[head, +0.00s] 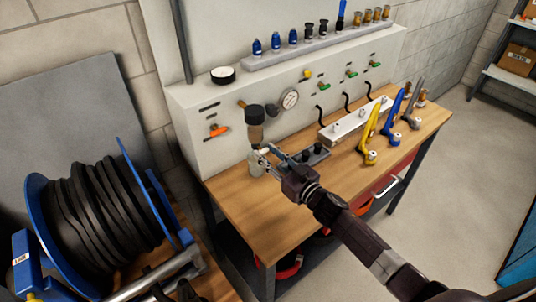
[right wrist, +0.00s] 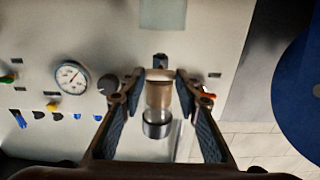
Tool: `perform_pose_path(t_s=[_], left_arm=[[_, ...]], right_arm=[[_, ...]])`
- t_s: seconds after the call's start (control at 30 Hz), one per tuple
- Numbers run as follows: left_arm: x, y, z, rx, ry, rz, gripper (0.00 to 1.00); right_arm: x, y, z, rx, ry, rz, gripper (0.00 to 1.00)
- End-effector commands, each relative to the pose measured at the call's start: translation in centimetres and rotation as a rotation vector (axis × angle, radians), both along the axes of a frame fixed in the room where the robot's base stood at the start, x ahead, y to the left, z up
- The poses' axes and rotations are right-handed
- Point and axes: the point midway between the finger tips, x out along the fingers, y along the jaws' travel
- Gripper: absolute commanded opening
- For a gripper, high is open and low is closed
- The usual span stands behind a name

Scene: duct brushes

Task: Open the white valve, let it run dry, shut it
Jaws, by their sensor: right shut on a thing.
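A filter with a black top and a brown, see-through bowl (head: 256,130) is on the front of the grey panel. It fills the middle of the right wrist view (right wrist: 158,95), which looks upside down. A pale band at the end of the bowl, seemingly the white valve (right wrist: 160,74), shows between my fingertips. My right gripper (head: 264,154) is at the bowl's lower end, shut on this pale part; the fingers hide much of it in the head view. Whether the valve is turned cannot be told. A pale cup (head: 256,167) stands on the bench below. My left gripper is out of view.
The wooden bench (head: 235,205) holds yellow (head: 369,135) and blue (head: 394,115) tools to the right. A gauge (head: 290,98) and an orange handle (head: 218,130) flank the filter on the panel. A black hose reel (head: 105,215) stands at left.

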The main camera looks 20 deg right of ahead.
Motion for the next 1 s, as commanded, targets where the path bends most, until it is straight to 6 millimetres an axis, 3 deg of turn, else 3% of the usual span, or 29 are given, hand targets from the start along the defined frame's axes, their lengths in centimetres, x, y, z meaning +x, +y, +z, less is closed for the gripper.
perform_pose_path(t_s=[0.37,1.0], left_arm=[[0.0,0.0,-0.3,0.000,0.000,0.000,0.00],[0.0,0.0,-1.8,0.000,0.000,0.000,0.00]], right_arm=[[0.0,0.0,-0.1,-0.088,-0.032,0.000,0.06],[-0.1,0.3,-0.3,-0.622,-0.226,0.001,0.06]])
